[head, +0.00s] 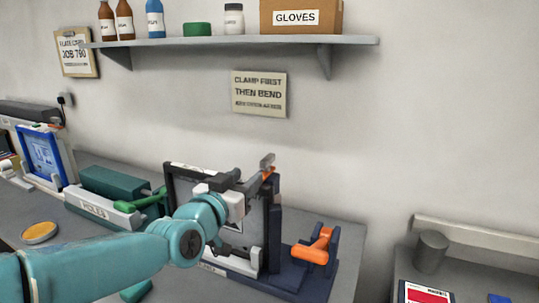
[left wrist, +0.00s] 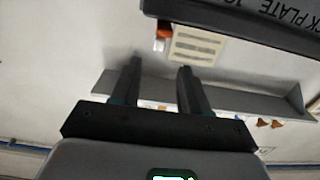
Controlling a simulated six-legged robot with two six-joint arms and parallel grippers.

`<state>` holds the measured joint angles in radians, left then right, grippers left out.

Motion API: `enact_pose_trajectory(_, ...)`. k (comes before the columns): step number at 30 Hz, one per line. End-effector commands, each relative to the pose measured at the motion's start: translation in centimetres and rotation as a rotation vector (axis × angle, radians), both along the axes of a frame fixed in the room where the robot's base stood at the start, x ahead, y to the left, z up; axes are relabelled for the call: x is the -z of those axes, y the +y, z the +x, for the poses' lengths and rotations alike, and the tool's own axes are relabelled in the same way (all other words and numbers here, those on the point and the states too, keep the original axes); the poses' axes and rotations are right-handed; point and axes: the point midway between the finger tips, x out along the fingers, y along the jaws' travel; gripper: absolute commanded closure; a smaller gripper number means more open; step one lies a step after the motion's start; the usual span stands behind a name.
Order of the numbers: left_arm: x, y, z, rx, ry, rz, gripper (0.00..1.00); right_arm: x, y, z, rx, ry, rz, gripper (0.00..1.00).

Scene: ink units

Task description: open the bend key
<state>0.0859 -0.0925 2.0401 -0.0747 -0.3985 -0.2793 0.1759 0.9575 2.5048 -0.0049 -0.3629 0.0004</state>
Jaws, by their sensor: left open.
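I cannot tell for sure which part is the bend key. An orange lever handle (head: 318,246) is tilted on a navy base (head: 312,277) at the right of the bench station. A smaller orange part with a grey end (head: 267,168) sits at the top of the upright plate frame; an orange and grey piece also shows in the left wrist view (left wrist: 163,37). My left gripper (head: 246,182) is in front of the frame's top, close to the smaller part. In the left wrist view its fingers (left wrist: 160,68) are apart with nothing between them. My right gripper is out of view.
A dark bar with plate lettering (left wrist: 245,18) crosses the top of the left wrist view. A green-handled hole unit (head: 115,195) stands left of the frame. A shelf (head: 230,42) and a sign reading clamp first, then bend (head: 259,94) are on the wall. A grey cylinder (head: 431,252) stands right.

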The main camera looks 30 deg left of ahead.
Motion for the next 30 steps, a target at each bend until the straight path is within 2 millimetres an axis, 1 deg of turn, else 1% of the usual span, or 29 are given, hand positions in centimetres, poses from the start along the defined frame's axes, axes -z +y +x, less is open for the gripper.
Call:
enact_pose_trajectory(1, -0.2, 0.0, 1.4, 0.001, 0.003, 0.0, 0.55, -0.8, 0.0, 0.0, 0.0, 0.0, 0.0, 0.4)
enact_pose_trajectory(9, -0.3, 0.4, 7.8, 0.002, 0.002, 0.0, 0.55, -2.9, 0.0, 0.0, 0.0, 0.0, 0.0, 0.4)
enact_pose_trajectory(12, -0.2, 0.5, 9.7, 0.003, 0.001, 0.001, 0.55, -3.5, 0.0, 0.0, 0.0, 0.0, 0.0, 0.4)
enact_pose_trajectory(15, -0.2, 0.6, 11.1, 0.004, 0.001, 0.001, 0.55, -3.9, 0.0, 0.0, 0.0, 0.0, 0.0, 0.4)
enact_pose_trajectory(18, -0.1, 0.6, 11.9, 0.004, 0.001, 0.0, 0.55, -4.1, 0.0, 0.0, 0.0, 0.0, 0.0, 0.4)
enact_pose_trajectory(21, 0.0, 0.7, 12.3, 0.004, 0.001, 0.0, 0.55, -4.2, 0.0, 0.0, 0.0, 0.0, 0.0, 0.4)
enact_pose_trajectory(28, 0.1, 0.7, 12.4, 0.004, 0.0, 0.0, 0.55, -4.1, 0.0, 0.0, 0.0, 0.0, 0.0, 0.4)
enact_pose_trajectory(29, 0.1, 0.7, 12.4, 0.004, 0.0, 0.0, 0.65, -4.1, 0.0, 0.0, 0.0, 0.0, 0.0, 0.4)
enact_pose_trajectory(30, 0.1, 0.7, 12.4, 0.004, 0.0, 0.0, 0.78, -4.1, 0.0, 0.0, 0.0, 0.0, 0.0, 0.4)
